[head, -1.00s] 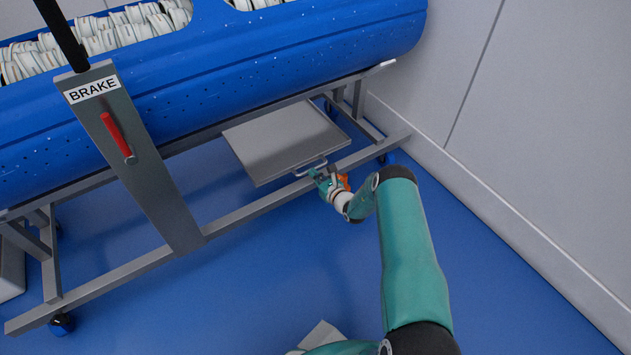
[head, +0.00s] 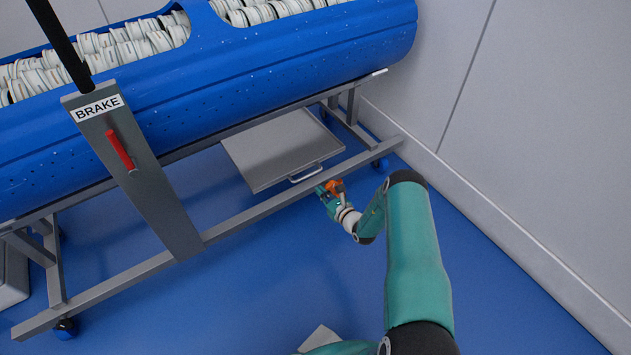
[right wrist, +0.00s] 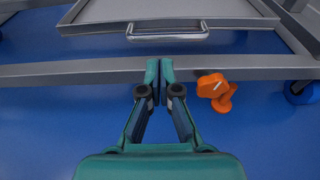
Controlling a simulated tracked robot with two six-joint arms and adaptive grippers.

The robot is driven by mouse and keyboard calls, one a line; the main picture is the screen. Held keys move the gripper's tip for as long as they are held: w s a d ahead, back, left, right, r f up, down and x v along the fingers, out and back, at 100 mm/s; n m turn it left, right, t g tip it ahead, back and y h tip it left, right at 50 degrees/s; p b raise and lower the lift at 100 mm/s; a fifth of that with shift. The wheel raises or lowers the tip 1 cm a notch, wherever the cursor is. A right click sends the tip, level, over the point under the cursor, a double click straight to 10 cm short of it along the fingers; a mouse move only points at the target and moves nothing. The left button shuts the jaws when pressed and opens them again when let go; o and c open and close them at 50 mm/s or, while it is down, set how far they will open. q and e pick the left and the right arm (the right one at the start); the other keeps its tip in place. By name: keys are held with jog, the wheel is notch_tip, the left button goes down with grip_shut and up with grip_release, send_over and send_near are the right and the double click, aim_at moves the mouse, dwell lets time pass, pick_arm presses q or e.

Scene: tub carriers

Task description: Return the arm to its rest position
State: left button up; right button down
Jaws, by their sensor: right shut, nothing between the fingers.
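My right gripper (head: 323,191) is low in front of the carrier's lower rail, with its arm coming from the bottom right. In the right wrist view its fingers (right wrist: 159,70) are together with nothing between them, in front of the rail (right wrist: 90,74). A grey tray (head: 262,158) lies under the blue tub (head: 240,70). Its handle (head: 305,174) faces me and is apart from the fingers; the handle also shows in the right wrist view (right wrist: 167,37). My left gripper is not in view.
An orange fitting (right wrist: 214,90) is close by the right of the fingers. A grey post with a BRAKE label (head: 130,170) and a red lever (head: 120,150) stands at left. A white wall (head: 520,150) is at right. Blue floor (head: 250,280) in front is clear.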

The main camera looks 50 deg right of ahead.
jog(key=p+v, duration=0.2)
jog(key=v, duration=0.4)
jog(key=w+a+r+n+t+y, duration=0.1)
jog(key=w+a+r+n+y, duration=0.15)
jog(key=w+a+r, duration=0.35)
jog(key=w+a+r+n+t+y, duration=0.1)
jog(key=w+a+r+n+y, duration=0.2)
jog(key=a, duration=0.6)
jog(key=s+a+r+n+g+y, duration=0.2)
jog(key=a+n+g+y, duration=0.55)
jog(key=a, duration=1.05)
jog(key=s+a+n+g+y, duration=0.3)
jog(key=s+a+n+g, duration=0.45)
jog(key=s+a, duration=0.6)
jog(key=s+d+f+n+g+h, duration=0.2)
jog(key=s+d+n+h, duration=0.15)
jog(key=s+n, duration=0.4)
jog(key=s+d+f+n+g+h, duration=0.3)
jog(key=s+n+h, duration=0.2)
jog(key=s+n, duration=0.25)
jog(key=w+n+t, duration=0.1)
jog(key=w+t, duration=0.3)
jog(key=w, duration=0.1)
notch_tip(320, 180, up, 31)
jog(key=p, duration=3.1)
jog(key=shift+s+d+g, duration=0.3)
jog(key=shift+s, duration=0.05)
